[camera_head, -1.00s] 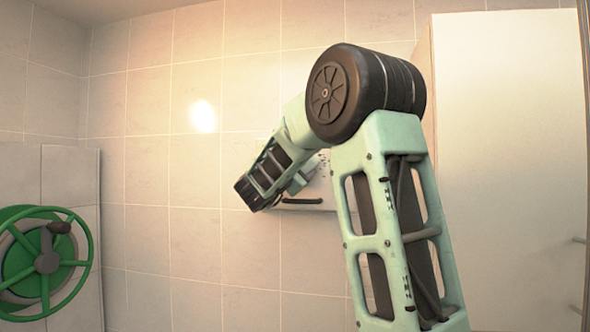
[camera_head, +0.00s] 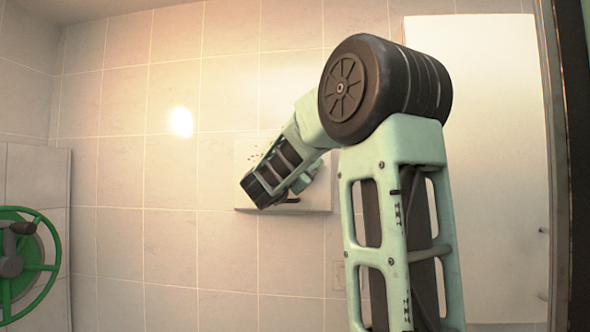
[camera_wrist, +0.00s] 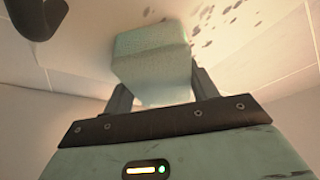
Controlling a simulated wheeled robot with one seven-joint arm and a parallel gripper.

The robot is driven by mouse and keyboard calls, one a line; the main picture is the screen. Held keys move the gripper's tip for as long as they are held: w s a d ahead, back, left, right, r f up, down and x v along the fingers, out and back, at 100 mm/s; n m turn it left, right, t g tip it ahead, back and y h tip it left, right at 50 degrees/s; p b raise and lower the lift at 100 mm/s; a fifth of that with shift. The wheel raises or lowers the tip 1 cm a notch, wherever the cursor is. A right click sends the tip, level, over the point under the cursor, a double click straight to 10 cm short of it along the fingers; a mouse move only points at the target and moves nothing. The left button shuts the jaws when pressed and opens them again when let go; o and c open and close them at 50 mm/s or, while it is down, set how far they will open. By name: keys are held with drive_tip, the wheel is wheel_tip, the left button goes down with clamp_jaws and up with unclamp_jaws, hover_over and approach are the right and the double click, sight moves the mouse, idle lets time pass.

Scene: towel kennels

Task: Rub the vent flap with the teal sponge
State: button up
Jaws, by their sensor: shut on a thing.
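The teal sponge (camera_wrist: 152,58) is a pale block between the fingers of my gripper (camera_wrist: 162,88) in the wrist view. My gripper is shut on it. The vent flap is a pale panel (camera_head: 318,204) on the tiled wall, with dark specks at its upper left in the head view. Its surface (camera_wrist: 88,42) fills the upper part of the wrist view, with brown specks right of the sponge. The sponge's far end is at or very close to the flap; I cannot tell whether it touches.
A dark handle bar (camera_wrist: 35,18) shows at the wrist view's upper left. A green hose reel (camera_head: 22,262) is at the head view's left edge. A tall white cabinet (camera_head: 490,150) stands on the right. The wall left of the flap is bare tile.

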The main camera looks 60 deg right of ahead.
sight(258, 158)
drive_tip(key=shift+s+d+b, duration=0.4)
drive_tip(key=shift+s+b, duration=0.05)
drive_tip(key=shift+s, duration=0.35)
drive_tip(key=shift+s+d+b, duration=0.35)
drive_tip(key=shift+s+b, duration=0.05)
drive_tip(key=shift+s, duration=0.35)
drive_tip(key=shift+w, duration=0.15)
